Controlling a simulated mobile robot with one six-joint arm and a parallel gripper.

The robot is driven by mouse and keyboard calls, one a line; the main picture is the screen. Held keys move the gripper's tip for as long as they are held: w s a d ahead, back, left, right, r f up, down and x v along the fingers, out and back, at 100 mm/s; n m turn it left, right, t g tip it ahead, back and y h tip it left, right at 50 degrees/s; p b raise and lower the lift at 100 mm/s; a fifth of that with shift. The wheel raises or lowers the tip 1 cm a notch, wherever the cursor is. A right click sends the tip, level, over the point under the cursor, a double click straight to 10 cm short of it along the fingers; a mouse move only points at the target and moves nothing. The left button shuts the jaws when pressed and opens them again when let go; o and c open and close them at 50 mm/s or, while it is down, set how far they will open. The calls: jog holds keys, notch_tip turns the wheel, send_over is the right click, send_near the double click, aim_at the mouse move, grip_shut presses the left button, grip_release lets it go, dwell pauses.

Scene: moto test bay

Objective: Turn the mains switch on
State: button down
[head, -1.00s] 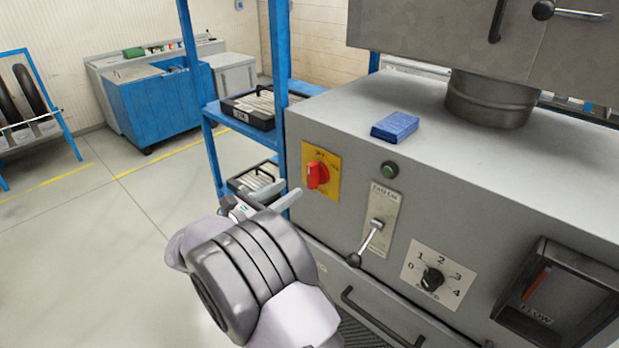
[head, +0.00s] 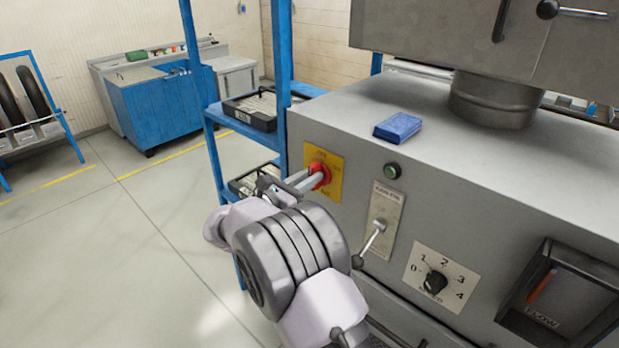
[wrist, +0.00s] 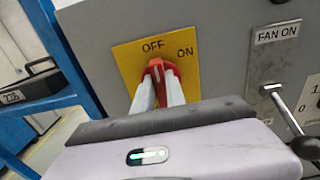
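The mains switch is a red rotary knob (head: 319,173) on a yellow plate (head: 333,187) at the left of the grey machine's front. In the wrist view the plate reads OFF at the top and ON at the right. The red knob (wrist: 155,70) there points up at OFF. My gripper (head: 309,181) is at the knob. In the wrist view its two pale fingers (wrist: 159,82) lie on either side of the knob's grip, with red filling the narrow gap between them. It looks shut on the knob; the exact contact is partly hidden.
To the right are a green button (head: 393,171), the FAN ON lever (head: 374,240), a numbered dial (head: 435,282) and a FLOW box (head: 555,295). A blue block (head: 398,127) lies on the machine top. A blue shelf frame (head: 219,160) stands close at the left.

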dwell(0.3)
jog(key=m+b, duration=0.5)
jog(key=m, duration=0.1)
jog(key=m+b, duration=0.6)
jog(key=f+m+b, duration=0.1)
jog(key=m+b, duration=0.4)
jog(key=b, duration=0.1)
jog(key=shift+s+d+f+m, duration=0.1)
jog(key=shift+s+d+m, duration=0.2)
jog(key=shift+d+m, duration=0.1)
dwell(0.3)
jog(key=c, duration=1.4)
grip_release()
jog(key=shift+o, duration=0.2)
